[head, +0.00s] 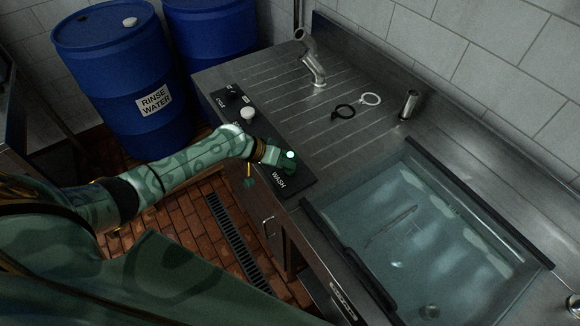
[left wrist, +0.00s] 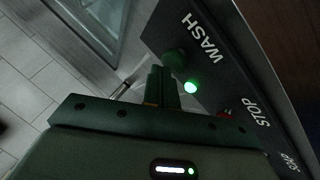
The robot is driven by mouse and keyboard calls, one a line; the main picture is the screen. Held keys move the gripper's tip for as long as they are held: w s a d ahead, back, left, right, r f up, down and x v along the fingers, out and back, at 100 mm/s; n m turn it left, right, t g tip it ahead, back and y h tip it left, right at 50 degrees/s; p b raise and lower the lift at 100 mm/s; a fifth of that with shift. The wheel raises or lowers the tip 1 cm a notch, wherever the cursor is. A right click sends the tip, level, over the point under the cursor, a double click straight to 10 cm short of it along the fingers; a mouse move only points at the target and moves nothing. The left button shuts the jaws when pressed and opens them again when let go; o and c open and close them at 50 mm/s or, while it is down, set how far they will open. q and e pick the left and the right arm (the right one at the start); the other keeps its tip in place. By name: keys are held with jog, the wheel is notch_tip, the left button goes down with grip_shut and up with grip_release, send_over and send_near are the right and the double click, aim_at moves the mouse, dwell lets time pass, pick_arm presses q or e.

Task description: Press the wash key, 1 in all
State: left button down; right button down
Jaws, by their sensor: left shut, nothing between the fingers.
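The black control panel (head: 301,187) lies along the front edge of the steel counter and carries the word WASH. In the left wrist view the wash key (left wrist: 175,57) is a dark green round button beside that word. My left gripper (head: 277,158) is shut and empty, over the panel at the key. In the left wrist view its fingertips (left wrist: 160,70) overlap the key's edge. I cannot tell whether they touch it. My right gripper is not in view.
A red stop button (left wrist: 224,113) sits farther along the panel. A white knob (head: 247,113) is on the panel's far part. The water-filled sink (head: 420,230) is to the right. Blue barrels (head: 120,75) are at the back left.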

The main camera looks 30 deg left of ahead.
aim_at(286, 170)
pick_arm(q)
jog(key=shift+r+p, duration=0.3)
jog(key=shift+r, duration=0.25)
notch_tip(286, 170, up, 5)
jog(key=p, duration=0.4)
dwell(0.7)
